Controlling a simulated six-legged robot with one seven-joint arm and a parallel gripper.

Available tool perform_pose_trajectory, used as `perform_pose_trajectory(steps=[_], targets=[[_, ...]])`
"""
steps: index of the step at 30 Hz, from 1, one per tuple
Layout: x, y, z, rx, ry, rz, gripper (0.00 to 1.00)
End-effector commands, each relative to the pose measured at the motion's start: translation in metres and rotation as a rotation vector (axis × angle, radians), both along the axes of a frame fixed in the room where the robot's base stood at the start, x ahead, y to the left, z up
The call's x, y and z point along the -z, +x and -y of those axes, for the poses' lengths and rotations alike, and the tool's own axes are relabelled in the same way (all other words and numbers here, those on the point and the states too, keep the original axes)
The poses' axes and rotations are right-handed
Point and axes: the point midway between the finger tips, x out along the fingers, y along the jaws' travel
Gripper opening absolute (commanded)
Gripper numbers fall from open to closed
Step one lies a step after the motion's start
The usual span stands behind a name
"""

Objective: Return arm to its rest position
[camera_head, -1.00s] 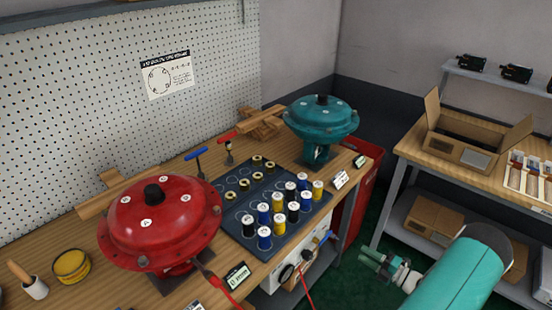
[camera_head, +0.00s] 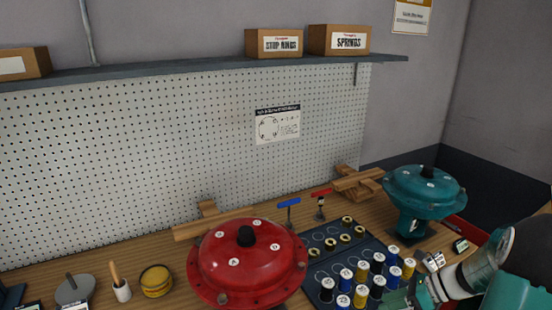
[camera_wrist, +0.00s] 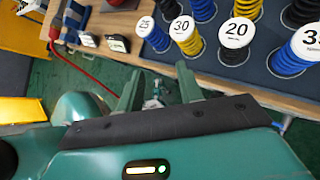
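My arm enters at the lower right of the head view. My gripper (camera_head: 394,298) shows partly there, near the right front of the spring mat in the picture. In the wrist view, the two green fingers of my gripper (camera_wrist: 159,87) stand apart with nothing between them; green floor shows beyond. Coloured springs (camera_wrist: 188,35) with white numbered tops stand on the dark mat (camera_wrist: 262,75) just past the fingers, not touching them. The same springs (camera_head: 361,273) show in the head view, partly hidden by my arm.
A red actuator (camera_head: 238,270) stands on the bench left of the mat, a teal actuator (camera_head: 425,187) to its right. Blue and red T-handled tools (camera_head: 289,203) stand behind. A shelf (camera_head: 200,68) with boxes runs above the pegboard. A red cable (camera_wrist: 75,65) hangs at the bench's edge.

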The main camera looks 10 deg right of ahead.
Motion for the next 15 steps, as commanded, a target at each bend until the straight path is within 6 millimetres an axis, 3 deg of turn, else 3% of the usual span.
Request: perform_pose_trajectory(steps=[1,6,15], targets=[[-0.015,0.000,-0.017,-0.089,-0.074,0.040,0.36],[-0.053,-0.011,-0.066,-0.399,-0.307,0.184,0.36],[-0.109,-0.048,-0.136,-0.958,-0.683,0.466,0.36]])
